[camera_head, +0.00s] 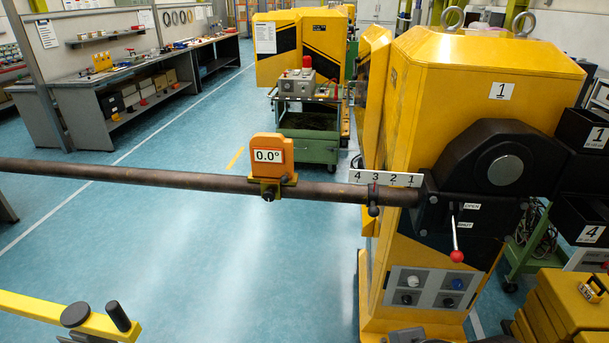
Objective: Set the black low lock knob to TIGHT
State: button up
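A grey control panel (432,274) is set low on the front of the yellow gate housing (430,90). It carries small knobs in two rows. The upper row has a pale knob (413,281) at left and a blue knob (457,284) at right. The lower row has a dark knob (406,299) at left and another dark knob (448,302) at right. The labels and pointer directions are too small to read, so I cannot tell which lower knob is the lock knob or its setting. My gripper is not in view.
A long boom (120,172) crosses the view, bearing an orange "0.0°" gauge (268,157). A red-tipped lever (456,256) hangs above the panel, near OPEN and SHUT labels. Yellow cases (570,300) stand at right; a yellow bar (40,307) at lower left. Floor (240,270) is clear.

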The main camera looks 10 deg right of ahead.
aim_at(406, 299)
jog(key=z, duration=1.25)
